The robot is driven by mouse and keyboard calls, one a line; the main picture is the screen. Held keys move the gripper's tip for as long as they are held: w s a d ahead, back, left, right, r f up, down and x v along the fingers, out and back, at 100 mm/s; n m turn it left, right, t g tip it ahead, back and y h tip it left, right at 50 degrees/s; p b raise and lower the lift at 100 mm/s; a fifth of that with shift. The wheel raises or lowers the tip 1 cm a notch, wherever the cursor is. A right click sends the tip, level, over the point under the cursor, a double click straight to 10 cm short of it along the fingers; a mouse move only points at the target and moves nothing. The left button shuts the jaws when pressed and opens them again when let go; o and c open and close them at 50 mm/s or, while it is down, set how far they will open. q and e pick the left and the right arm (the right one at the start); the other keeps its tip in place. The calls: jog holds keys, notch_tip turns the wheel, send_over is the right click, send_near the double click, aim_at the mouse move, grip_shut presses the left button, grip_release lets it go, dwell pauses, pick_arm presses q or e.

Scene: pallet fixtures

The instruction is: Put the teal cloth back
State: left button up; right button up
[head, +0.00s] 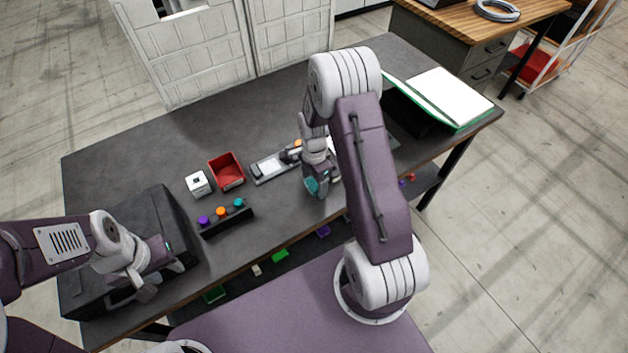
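I cannot clearly make out a teal cloth. A small teal round piece (239,202) sits at the right end of a dark rack (228,224), beside an orange one (221,212) and a purple one (204,221). My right gripper (318,187) is over the middle of the table, right of the rack; teal shows at its tip, and I cannot tell whether that is cloth or part of the gripper. My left gripper (146,290) is over the black case at the left. Whether either gripper is open or shut is too small to tell.
A red bin (226,171) and a white cube (198,183) stand behind the rack. A light tray (270,167) lies partly behind my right gripper. A black case (160,212) fills the table's left end. The back left tabletop is clear.

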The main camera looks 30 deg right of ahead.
aim_at(314, 183)
jog(key=shift+r, duration=0.15)
notch_tip(314, 183, up, 12)
jog(key=s+a+f+n+t+b, duration=0.1)
jog(key=s+a+n, duration=0.6)
jog(key=s+n, duration=0.5)
jog(key=n, duration=0.4)
jog(key=shift+s+f+n, duration=0.15)
jog(key=shift+s+n, duration=0.25)
dwell(0.3)
